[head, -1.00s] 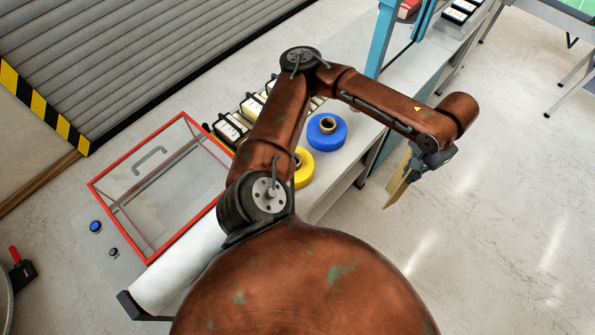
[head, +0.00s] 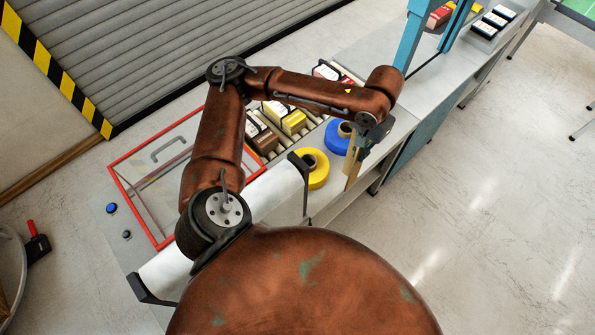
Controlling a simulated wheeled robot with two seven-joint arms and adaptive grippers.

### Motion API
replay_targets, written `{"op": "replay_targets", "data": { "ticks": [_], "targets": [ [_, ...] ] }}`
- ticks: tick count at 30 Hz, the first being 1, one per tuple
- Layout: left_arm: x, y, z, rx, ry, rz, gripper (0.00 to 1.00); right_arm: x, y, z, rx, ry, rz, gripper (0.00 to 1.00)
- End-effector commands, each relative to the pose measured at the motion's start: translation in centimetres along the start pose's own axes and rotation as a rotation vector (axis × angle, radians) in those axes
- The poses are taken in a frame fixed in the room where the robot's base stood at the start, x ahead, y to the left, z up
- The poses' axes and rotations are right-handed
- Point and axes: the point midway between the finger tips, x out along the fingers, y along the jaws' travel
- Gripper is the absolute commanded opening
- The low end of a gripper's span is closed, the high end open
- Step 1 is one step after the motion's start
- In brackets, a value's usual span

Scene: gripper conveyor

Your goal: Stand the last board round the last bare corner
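My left gripper (head: 368,137) is at the end of the brown arm, over the front edge of the bench beside the blue roll. It is shut on a narrow tan board (head: 352,171), which hangs below it, roughly upright and slightly tilted. The gripper hides the top of the board, and its fingertips show only small and dark. No corner without a board can be made out in this view. My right gripper is not in view.
A blue roll (head: 334,139) and a yellow roll (head: 318,176) lie on the bench near the board. A white film roll (head: 276,191), a red-framed clear cover (head: 128,196) and several boxes (head: 294,122) are further left.

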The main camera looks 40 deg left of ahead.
Motion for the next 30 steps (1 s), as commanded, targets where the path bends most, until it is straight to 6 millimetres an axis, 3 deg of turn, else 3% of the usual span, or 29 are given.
{"op": "replay_targets", "data": {
  "ticks": [6,10,15,30],
  "targets": [
    [-0.2,-3.2,-2.9,0.038,-0.001,0.004,0.0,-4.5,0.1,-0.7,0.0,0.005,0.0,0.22],
    [0.6,-5.2,-4.0,0.061,-0.002,-0.004,0.0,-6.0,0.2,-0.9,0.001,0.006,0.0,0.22],
    [2.4,-6.4,-4.3,0.073,-0.005,-0.011,0.0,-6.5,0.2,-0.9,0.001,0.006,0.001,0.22],
    [9.2,-6.4,-4.2,0.073,-0.005,-0.012,0.0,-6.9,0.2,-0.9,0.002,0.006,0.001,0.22]
  ]
}}
